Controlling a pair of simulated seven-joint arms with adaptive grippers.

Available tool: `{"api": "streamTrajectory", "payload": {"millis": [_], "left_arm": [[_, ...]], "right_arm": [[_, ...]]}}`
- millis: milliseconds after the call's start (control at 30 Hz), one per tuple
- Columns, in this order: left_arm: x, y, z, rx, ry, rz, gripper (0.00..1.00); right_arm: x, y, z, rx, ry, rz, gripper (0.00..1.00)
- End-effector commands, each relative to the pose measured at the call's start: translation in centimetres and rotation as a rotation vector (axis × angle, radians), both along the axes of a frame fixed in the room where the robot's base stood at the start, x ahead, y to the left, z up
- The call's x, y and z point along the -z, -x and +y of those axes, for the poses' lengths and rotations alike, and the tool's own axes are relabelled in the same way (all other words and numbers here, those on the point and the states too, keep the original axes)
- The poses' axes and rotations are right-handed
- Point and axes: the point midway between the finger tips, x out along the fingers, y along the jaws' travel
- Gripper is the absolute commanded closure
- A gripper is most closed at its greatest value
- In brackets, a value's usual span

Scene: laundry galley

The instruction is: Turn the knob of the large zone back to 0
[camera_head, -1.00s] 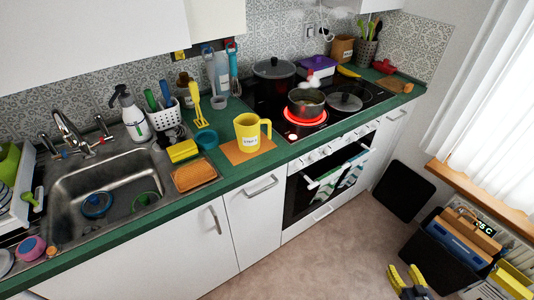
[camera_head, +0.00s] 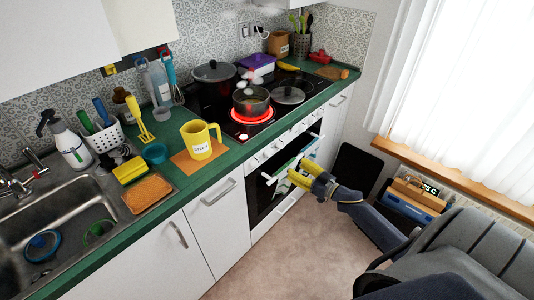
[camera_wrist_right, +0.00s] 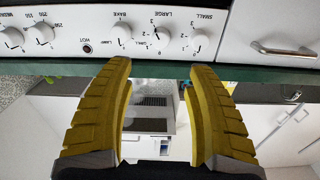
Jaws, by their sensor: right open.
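The large zone's knob (camera_wrist_right: 160,39) is a round white knob under the LARGE label in the right wrist view, with its dark pointer turned off to one side; the exact setting is too small to read. My right gripper (camera_wrist_right: 157,66) has its two yellow fingers spread and empty, with the knob beyond the gap between the tips and not touched. In the head view the right gripper (camera_head: 304,175) is in front of the oven front, below the knob row. A cooking zone (camera_head: 252,117) glows red under a pot (camera_head: 251,101). My left gripper is out of view.
Other knobs (camera_wrist_right: 122,33) (camera_wrist_right: 198,40) flank it closely. The oven handle with towels (camera_head: 297,171) is close to the right gripper. A yellow mug (camera_head: 200,140) stands on the counter.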

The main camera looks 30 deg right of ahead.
Motion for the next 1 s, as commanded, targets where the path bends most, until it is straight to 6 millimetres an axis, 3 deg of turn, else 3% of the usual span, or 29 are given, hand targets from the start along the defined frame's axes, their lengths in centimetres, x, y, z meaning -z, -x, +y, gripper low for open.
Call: {"api": "streamTrajectory", "payload": {"millis": [600, 1000], "left_arm": [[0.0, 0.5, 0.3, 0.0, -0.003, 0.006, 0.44], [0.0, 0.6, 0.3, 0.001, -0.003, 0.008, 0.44]], "right_arm": [[0.0, -10.1, 3.0, 0.002, -0.001, -0.002, 0.44], [0.0, -13.4, 4.0, 0.002, -0.001, 0.0, 0.44]]}}
